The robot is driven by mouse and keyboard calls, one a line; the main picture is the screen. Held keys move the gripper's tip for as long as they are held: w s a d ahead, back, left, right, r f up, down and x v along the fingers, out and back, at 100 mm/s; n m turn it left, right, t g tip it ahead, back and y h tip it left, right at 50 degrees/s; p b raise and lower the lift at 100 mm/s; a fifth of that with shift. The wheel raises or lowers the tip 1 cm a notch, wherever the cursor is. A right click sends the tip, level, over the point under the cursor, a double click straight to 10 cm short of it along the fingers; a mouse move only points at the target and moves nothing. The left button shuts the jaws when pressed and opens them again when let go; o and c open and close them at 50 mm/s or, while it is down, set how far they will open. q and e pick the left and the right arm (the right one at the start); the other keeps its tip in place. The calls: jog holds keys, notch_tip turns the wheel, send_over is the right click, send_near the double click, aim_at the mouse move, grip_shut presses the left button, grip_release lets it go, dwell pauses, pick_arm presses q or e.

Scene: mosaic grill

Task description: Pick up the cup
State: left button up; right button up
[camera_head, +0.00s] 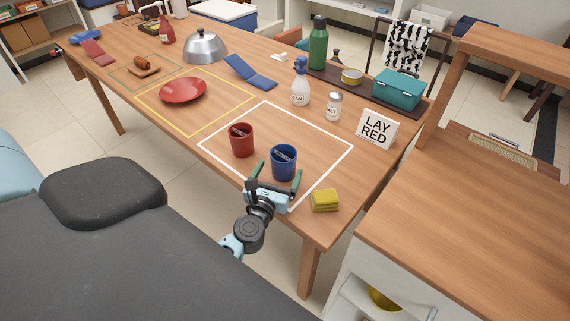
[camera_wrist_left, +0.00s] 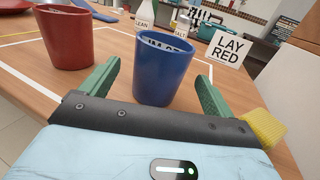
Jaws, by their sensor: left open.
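In the left wrist view the blue cup (camera_wrist_left: 165,68) stands ahead between the two fingertips (camera_wrist_left: 160,75), and the red cup (camera_wrist_left: 66,38) is outside the left finger. I cannot tell whether a finger touches the blue cup. My right gripper is not in view.
A yellow sponge (camera_head: 325,200) lies right of my left gripper, near the table edge. A "LAY RED" sign (camera_head: 377,128), salt shaker (camera_head: 334,106) and white spray bottle (camera_head: 300,84) stand behind. A red plate (camera_head: 183,90) lies in the yellow outline.

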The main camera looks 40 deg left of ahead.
aim_at(287, 154)
pick_arm(q)
jog(key=shift+x, duration=3.15)
jog(key=c, duration=1.1)
